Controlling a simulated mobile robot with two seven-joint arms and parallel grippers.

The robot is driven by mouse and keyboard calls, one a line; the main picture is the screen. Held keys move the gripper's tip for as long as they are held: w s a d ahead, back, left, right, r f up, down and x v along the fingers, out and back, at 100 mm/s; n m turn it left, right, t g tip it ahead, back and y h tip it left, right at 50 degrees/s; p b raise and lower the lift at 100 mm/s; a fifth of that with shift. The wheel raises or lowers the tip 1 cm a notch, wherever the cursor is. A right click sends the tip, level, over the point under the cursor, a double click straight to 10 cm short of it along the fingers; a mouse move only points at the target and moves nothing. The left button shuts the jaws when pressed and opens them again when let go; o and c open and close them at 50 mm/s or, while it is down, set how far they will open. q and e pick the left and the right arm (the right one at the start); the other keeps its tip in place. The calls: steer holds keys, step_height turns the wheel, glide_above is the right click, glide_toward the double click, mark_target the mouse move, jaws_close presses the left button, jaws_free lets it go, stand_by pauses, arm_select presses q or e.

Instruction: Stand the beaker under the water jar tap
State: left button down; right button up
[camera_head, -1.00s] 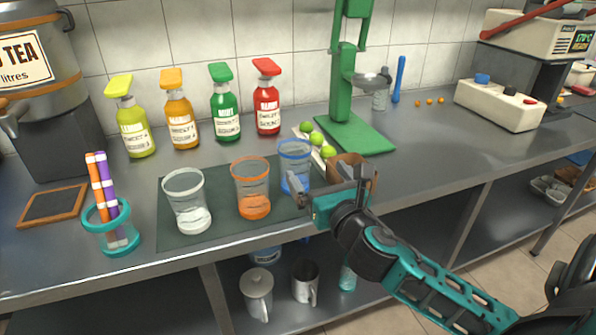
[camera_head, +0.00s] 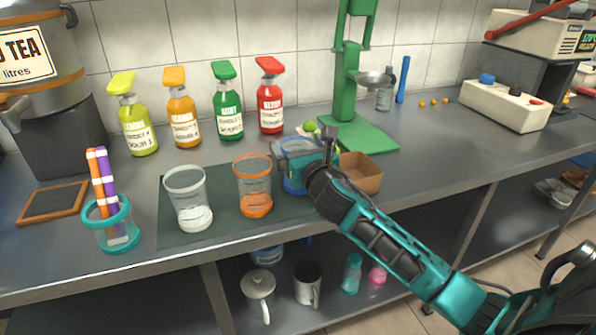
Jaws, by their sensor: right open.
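Three clear beakers stand in a row on a dark mat (camera_head: 220,211): one with a white rim and base (camera_head: 188,198), one orange (camera_head: 253,187), one blue (camera_head: 294,181). My right gripper (camera_head: 301,152) is open at the upper part of the blue beaker and partly hides it. I cannot tell whether its fingers touch the beaker. A metal jar (camera_head: 40,58) with a tap (camera_head: 10,112) stands on a dark stand at the far left; its label reads TEA. No jar marked water is in view. My left gripper is not in view.
Yellow, orange, green and red bottles (camera_head: 182,118) stand behind the mat. A cup with striped sticks (camera_head: 112,225) is left of it. A brown box (camera_head: 362,173) and green press (camera_head: 350,120) are at right.

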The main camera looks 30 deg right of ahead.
steer(key=shift+w, duration=0.2)
steer(key=c, duration=1.4)
steer(key=shift+r, duration=0.25)
